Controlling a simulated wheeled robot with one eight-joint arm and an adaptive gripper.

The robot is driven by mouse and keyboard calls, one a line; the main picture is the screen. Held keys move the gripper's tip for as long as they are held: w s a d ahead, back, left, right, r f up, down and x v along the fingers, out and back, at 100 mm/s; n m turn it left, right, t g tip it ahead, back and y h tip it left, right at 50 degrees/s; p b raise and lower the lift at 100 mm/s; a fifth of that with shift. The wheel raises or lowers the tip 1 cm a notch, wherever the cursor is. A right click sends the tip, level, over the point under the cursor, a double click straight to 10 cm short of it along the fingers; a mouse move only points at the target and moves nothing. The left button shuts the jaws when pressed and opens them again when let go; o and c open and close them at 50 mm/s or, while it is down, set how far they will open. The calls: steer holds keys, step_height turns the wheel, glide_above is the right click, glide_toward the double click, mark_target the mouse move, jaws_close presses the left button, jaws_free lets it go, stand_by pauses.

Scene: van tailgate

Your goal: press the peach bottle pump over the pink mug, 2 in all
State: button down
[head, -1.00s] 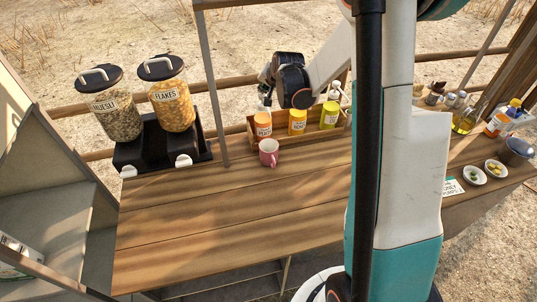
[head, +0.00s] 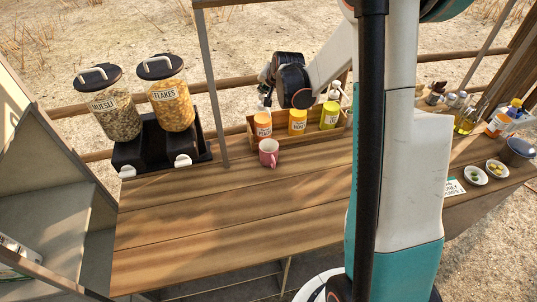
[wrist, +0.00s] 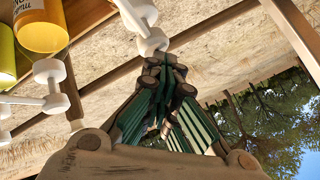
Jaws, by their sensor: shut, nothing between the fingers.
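The peach bottle (head: 263,127) stands at the left end of a wooden rack, left of a yellow-orange bottle (head: 297,121) and a yellow-green bottle (head: 329,116). The pink mug (head: 268,153) stands upright on the counter just in front of it. My gripper (head: 265,93) is shut and empty, pointing down right above the peach bottle's pump. In the wrist view, the closed fingertips (wrist: 167,66) are at a white pump head (wrist: 153,42); whether they touch it I cannot tell. The peach bottle's body is out of that view.
Two cereal dispensers, muesli (head: 110,105) and flakes (head: 168,95), stand at the left. A post (head: 216,90) rises between them and the rack. Small dishes (head: 475,175) and other bottles are at the right. The counter's front is clear.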

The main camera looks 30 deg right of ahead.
steer(key=shift+r, duration=0.15)
steer(key=shift+r+p, duration=1.7)
steer(key=shift+r, duration=1.35)
